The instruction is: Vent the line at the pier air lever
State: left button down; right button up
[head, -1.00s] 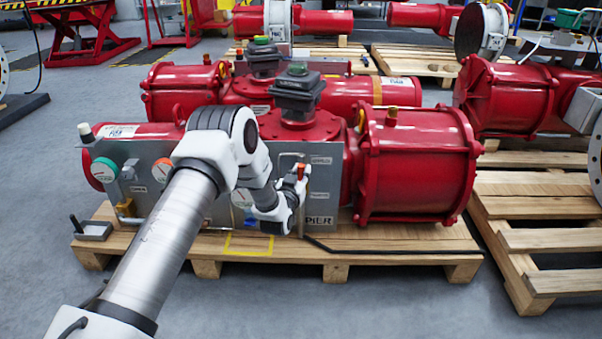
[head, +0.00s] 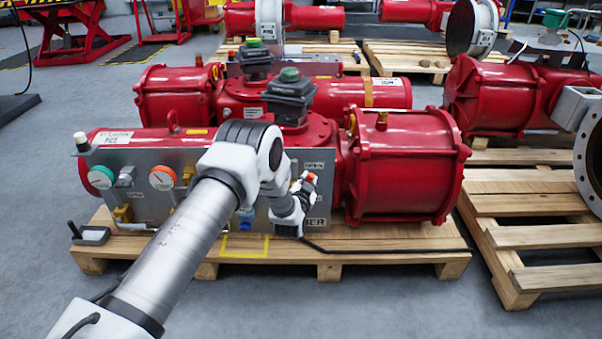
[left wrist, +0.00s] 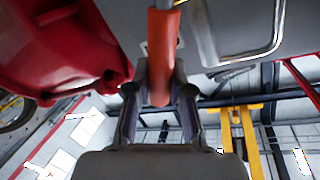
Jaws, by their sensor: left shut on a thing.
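The pier air lever has an orange-red handle (left wrist: 161,55), which stands between my left gripper's fingers in the left wrist view. My left gripper (head: 306,184) is shut on this handle, in front of the grey panel (head: 145,201) of the near red actuator. In the head view only a small orange bit of the handle shows at the gripper. Labels are on the panel beside the gripper, and the lower nameplate (head: 313,222) is partly covered so that only its last letters show. The lever's pivot is hidden. My right gripper is not in view.
A green-rimmed gauge (head: 101,177) and an orange-rimmed gauge (head: 162,178) sit on the panel's left. A metal loop handle (left wrist: 240,50) is close to the gripper. The large red cylinder (head: 405,170) stands to the right. A black cable runs along the wooden pallet (head: 345,259).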

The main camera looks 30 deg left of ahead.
pick_arm(q)
jog(key=w+d+f+m+g+y+b, duration=0.2)
jog(key=d+f+m+g, duration=0.1)
jog(key=f+m, duration=0.5)
jog(key=shift+w+d+m+y, duration=0.3)
jog(key=shift+d+m, duration=0.3)
jog(key=shift+m, duration=0.5)
jog(key=shift+f, duration=0.1)
jog(key=c, duration=1)
grip_release()
jog(key=shift+f, duration=0.1)
jog(key=v, duration=1.2)
